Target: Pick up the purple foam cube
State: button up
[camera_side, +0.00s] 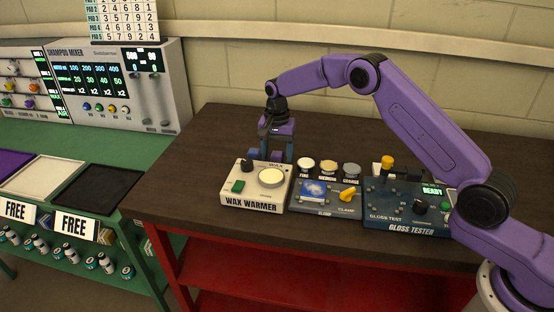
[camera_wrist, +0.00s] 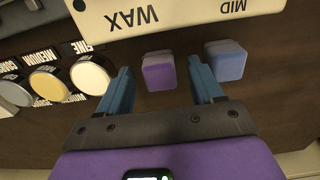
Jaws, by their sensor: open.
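The purple foam cube (camera_wrist: 159,73) lies on the dark bench top beside the wax warmer. In the wrist view it shows between my two blue fingers, near their tips, with a gap on each side. In the side view only its upper part (camera_side: 278,155) shows, behind the wax warmer. My gripper (camera_wrist: 163,80) is open and empty, pointing down over the cube; it also shows in the side view (camera_side: 275,156). I cannot tell how far the fingertips are above the bench.
A blue foam cube (camera_wrist: 226,61) lies just right of my right finger in the wrist view. The wax warmer (camera_side: 256,186) stands close in front of the cubes. Round pads (camera_side: 328,167), a clamp panel (camera_side: 323,197) and the gloss tester (camera_side: 402,209) stand to the right.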

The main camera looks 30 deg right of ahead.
jog(key=shift+f, duration=0.4)
jog(key=shift+c, duration=0.3)
jog(key=c, duration=1)
jog(key=shift+r, duration=0.1)
jog(key=shift+r, duration=0.5)
notch_tip(320, 180, up, 2)
jog(key=shift+r, duration=0.1)
jog(key=s+r, duration=0.3)
jog(key=s, duration=0.1)
jog(key=s+d+r, duration=0.1)
jog(key=s+r, duration=0.2)
jog(key=s, duration=0.2)
jog(key=s+d+r, duration=0.1)
jog(key=s+r, duration=0.2)
jog(key=s, duration=0.1)
jog(key=shift+s+d+r, duration=0.15)
jog(key=shift+s+r, duration=0.2)
jog(key=shift+s, duration=0.05)
